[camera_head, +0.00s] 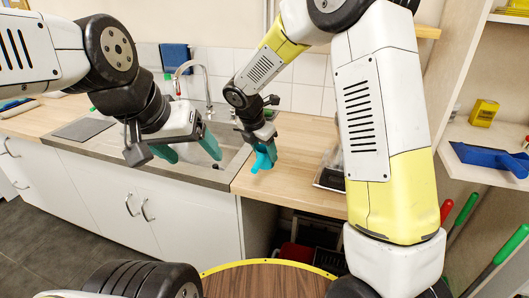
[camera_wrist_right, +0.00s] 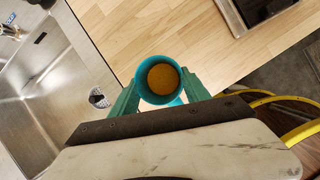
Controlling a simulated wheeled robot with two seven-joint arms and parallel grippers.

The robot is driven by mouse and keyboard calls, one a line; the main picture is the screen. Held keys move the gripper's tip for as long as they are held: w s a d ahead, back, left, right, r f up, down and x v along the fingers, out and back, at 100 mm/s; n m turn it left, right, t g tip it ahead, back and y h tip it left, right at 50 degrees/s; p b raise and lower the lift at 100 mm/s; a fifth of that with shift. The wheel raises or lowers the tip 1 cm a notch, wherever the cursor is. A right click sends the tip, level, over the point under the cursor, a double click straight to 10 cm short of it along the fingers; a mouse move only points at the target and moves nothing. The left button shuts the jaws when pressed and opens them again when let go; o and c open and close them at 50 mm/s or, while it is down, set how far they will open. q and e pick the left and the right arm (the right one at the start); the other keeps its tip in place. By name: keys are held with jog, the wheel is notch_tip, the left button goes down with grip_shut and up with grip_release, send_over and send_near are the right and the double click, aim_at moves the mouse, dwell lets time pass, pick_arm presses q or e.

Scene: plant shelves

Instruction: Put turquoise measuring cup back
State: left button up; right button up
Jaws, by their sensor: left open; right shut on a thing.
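The turquoise measuring cup (camera_wrist_right: 142,84) is between the fingers of my right gripper (camera_wrist_right: 160,92) in the right wrist view. I look into its round mouth. An orange-brown round area shows inside; I cannot tell whether it is contents. In the head view the cup (camera_head: 262,162) hangs below my right gripper (camera_head: 264,146), in front of or above the wooden counter near the sink's right side. My left gripper (camera_head: 188,149) is open and empty over the sink area, left of the cup.
The wooden counter (camera_head: 297,135) right of the sink has free room. A dark, flat device (camera_head: 329,180) lies at its right end. A faucet (camera_head: 207,82) rises behind the sink. A shelf at right holds a yellow box (camera_head: 483,112) and a blue tray-like object (camera_head: 488,158).

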aim_at(264, 160)
jog(key=shift+f, duration=1.8)
jog(key=shift+f, duration=0.1)
jog(key=o, duration=1.4)
jog(key=v, duration=1.2)
jog(key=s+d+r+m+y, duration=0.2)
jog(key=s+d+r+m, duration=0.5)
jog(key=s+d+m, duration=0.3)
jog(key=s+d+r+m+t+y, duration=0.2)
jog(key=s+d+m, duration=0.5)
jog(key=s+m, duration=0.5)
jog(key=m, duration=0.5)
jog(key=shift+d+y, duration=0.2)
jog(key=shift+y, duration=0.2)
